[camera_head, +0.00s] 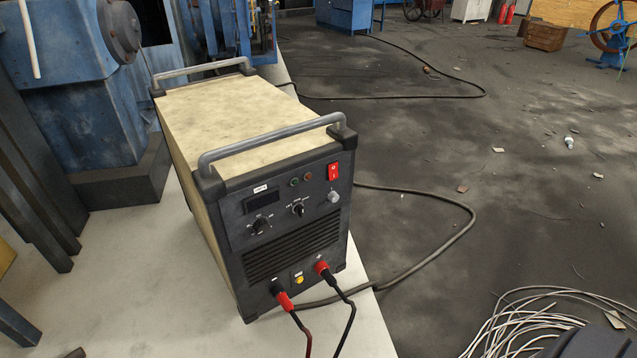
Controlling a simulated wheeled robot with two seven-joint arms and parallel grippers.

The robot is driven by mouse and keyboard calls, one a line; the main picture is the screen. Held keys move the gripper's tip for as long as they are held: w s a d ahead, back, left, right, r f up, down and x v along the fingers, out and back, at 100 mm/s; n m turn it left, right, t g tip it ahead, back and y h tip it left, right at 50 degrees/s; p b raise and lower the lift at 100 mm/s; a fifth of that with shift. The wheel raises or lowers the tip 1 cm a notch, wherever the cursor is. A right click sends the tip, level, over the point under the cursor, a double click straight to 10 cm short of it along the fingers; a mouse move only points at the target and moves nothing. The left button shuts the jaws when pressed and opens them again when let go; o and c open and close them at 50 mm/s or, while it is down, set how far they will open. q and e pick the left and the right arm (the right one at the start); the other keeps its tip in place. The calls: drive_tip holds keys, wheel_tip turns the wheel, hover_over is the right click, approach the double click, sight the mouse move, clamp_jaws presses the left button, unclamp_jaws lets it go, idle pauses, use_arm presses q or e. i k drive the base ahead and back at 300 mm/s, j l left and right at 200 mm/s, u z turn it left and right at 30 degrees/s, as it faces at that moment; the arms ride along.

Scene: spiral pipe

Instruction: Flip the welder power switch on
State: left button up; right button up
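The welder (235,155) is a box with a worn cream top and a dark front panel, standing on a pale surface near the middle of the view. Its red power switch (333,172) sits at the upper right of the front panel. The switch's on or off position is too small to tell. Neither of my grippers shows in this view.
Grey handles (275,142) rise at the welder's front and back top edges. Two cables with red-and-black plugs (283,299) leave the front bottom. The pale surface (120,290) ends just right of the welder. Blue machinery (75,90) stands left; coiled wire (530,325) lies lower right.

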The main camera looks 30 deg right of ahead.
sight(332, 173)
drive_tip(key=z, duration=0.9)
